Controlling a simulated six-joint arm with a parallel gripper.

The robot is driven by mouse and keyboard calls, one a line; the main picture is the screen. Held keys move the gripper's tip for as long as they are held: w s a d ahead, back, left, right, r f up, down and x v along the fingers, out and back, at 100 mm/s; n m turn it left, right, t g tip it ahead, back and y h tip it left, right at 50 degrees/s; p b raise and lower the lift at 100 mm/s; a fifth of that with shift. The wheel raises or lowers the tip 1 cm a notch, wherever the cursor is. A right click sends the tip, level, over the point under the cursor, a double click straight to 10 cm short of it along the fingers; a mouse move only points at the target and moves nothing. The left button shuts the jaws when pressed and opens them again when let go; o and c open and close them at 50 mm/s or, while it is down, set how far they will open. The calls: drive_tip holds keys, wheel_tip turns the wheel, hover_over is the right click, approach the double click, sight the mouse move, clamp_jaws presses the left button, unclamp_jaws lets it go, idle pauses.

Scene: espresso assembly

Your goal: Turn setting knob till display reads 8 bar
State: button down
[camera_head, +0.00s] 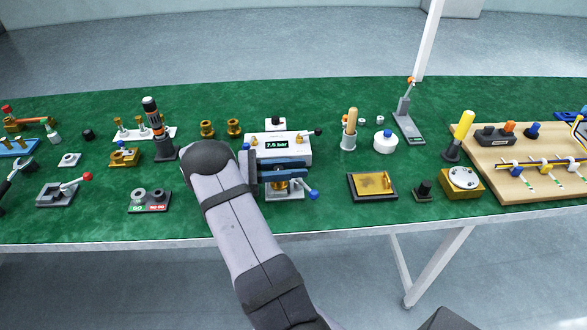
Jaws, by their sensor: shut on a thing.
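The display (277,144) on the front of a white unit (300,152) shows green characters. They seem to read about 7 bar, but the decimal is too small to read surely. My gripper (285,171) lies just in front of this unit and covers its lower front. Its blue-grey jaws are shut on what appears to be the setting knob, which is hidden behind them. A small brass part (280,185) shows just below the jaws, over a grey fixture (284,196) with a blue-tipped lever (312,193).
A black-tipped lever (317,132) sticks out right of the display. A white block with a black top (276,123) stands behind. A black-and-orange tool (154,122) stands left of my wrist. A dark tray with a brass plate (372,184) lies right. Green mat (330,208) is bare in front.

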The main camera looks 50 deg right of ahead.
drive_tip(key=shift+s+a+m+g+y, duration=0.1)
drive_tip(key=shift+m+g+y, duration=0.2)
drive_tip(key=shift+g+y, duration=0.15)
drive_tip(key=c, duration=1.5)
unclamp_jaws()
drive_tip(key=shift+c, duration=0.2)
drive_tip(key=shift+b+v, duration=0.8)
drive_tip(key=shift+v, duration=2.9)
